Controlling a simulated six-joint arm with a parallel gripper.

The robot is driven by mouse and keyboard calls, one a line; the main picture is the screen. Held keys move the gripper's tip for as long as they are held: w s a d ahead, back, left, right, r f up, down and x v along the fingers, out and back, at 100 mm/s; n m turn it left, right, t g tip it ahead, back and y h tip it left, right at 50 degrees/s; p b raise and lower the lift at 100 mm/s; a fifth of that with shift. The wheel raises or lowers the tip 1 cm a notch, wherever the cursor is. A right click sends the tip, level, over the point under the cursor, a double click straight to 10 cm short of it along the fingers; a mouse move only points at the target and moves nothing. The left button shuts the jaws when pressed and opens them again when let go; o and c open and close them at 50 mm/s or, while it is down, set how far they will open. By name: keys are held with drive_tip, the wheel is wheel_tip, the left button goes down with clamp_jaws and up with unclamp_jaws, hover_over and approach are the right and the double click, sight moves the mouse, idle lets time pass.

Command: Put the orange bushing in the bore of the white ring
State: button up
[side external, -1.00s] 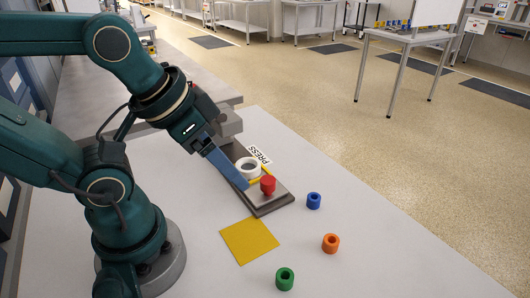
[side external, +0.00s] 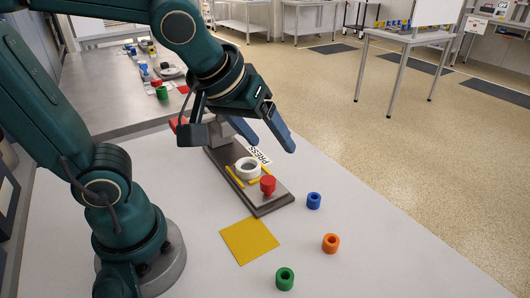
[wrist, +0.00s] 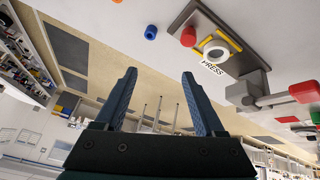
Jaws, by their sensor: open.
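The orange bushing (side external: 331,243) stands upright on the light table, right of the yellow square and apart from my gripper. The white ring (side external: 247,168) lies on the dark press base, between yellow strips; it also shows in the wrist view (wrist: 215,50). Its bore looks empty. My gripper (side external: 270,146) is open and empty, raised above the table beyond the ring. In the wrist view its two spread fingers (wrist: 157,76) have nothing between them.
A red knob-shaped piece (side external: 268,185) stands on the near end of the press base (side external: 272,203). A blue bushing (side external: 314,201) and a green bushing (side external: 285,279) stand on the table. The yellow square (side external: 249,240) lies flat. The table's front right is clear.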

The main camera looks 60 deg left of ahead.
drive_tip(key=w+d+f, duration=0.2)
drive_tip(key=w+d, duration=0.1)
drive_tip(key=w, duration=0.1)
drive_tip(key=m+g, duration=0.2)
hover_over(331, 240)
drive_tip(key=s, duration=0.2)
drive_tip(key=f, duration=1)
drive_tip(key=shift+s+d+f, duration=0.2)
drive_tip(key=shift+d+f, duration=0.05)
drive_tip(key=shift+d, duration=0.15)
drive_tip(key=shift+x, duration=2.35)
clamp_jaws()
